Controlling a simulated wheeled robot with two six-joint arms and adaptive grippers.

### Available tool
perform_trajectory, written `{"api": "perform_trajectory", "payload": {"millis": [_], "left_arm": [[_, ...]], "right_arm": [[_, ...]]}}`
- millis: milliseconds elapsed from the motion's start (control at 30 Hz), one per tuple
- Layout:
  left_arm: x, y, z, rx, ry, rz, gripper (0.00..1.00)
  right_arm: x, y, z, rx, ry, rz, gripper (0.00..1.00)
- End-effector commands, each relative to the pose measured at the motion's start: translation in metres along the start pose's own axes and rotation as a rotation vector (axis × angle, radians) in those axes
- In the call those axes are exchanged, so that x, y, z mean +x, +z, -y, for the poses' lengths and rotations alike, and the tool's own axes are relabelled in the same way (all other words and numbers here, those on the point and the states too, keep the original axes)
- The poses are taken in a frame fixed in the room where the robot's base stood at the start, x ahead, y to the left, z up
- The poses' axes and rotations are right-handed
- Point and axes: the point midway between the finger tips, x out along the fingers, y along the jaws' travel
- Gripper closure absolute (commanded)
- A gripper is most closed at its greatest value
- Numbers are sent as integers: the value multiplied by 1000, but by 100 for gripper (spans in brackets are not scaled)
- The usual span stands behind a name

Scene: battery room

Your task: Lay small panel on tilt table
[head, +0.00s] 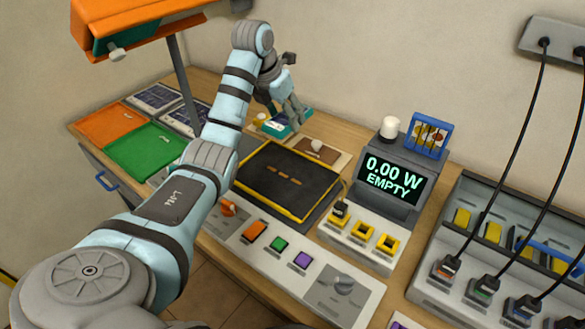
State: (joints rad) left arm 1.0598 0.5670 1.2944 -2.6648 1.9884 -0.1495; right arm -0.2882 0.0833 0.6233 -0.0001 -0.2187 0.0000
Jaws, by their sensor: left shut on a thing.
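The tilt table (242,180) is a dark plate with a yellow rim and small tan marks in its middle. It lies bare near the centre of the head view. I cannot tell whether this is the small panel. Two dark-blue gridded panels with pale frames (154,97) lie at the back left, partly behind my arm. My right gripper is not in view.
Green (145,149) and orange (104,123) mats lie at the left. A display reading "0.00 W EMPTY" (392,180) stands right of the tilt table. A button panel (262,247) runs in front. An orange lamp-like hood (130,25) overhangs the back left.

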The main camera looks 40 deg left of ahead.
Motion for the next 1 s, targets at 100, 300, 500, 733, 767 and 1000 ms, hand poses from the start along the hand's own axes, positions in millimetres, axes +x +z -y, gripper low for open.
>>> {"api": "perform_trajectory", "payload": {"millis": [100,300,500,733,767,1000], "left_arm": [[43,-22,-1,1,2,-5,85],[112,-41,0,-5,1,-9,85],[144,-51,0,-6,1,-11,85],[171,-62,0,-6,2,-8,85],[170,-62,0,-6,2,-8,85],[173,-63,0,-6,2,-8,85]], "right_arm": [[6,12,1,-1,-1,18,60],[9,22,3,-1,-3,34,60],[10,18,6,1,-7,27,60],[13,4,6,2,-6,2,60],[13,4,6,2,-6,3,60],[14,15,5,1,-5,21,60]]}}
